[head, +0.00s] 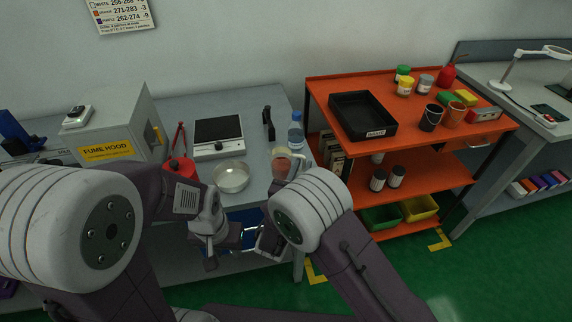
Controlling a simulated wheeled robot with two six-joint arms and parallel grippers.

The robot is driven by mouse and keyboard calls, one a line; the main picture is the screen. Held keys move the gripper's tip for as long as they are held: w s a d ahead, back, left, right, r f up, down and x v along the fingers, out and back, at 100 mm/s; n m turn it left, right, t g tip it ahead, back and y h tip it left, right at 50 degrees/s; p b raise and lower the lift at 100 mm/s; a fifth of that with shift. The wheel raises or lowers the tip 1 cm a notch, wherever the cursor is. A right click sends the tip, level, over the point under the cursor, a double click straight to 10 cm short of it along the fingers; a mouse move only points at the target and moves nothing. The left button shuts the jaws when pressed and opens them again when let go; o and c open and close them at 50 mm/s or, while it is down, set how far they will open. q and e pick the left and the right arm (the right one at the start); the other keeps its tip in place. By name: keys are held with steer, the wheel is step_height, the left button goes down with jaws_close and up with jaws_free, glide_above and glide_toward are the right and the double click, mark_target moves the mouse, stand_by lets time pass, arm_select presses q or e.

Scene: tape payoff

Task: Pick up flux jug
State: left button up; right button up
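A clear jug with reddish-brown contents (281,166), likely the flux jug, stands upright at the right front part of the grey bench (258,103). Its lower right side is partly hidden by my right arm. My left gripper (224,250) hangs in front of the bench's front edge, below and left of the jug and apart from it. My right gripper (268,243) is close beside it to the right, below the jug and not touching it. Both grippers are small and partly covered by my own links, so their finger openings are unclear.
A metal bowl (231,178), a hot plate (218,136), a water bottle (296,131) and a red container (181,168) stand near the jug. A fume hood box (117,125) is at left. An orange cart (455,138) with a black tray (362,115) stands at right.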

steer(key=x, duration=0.5)
steer(key=shift+w+f, duration=0.1)
steer(key=shift+f, duration=0.1)
jaws_close()
stand_by(1.1)
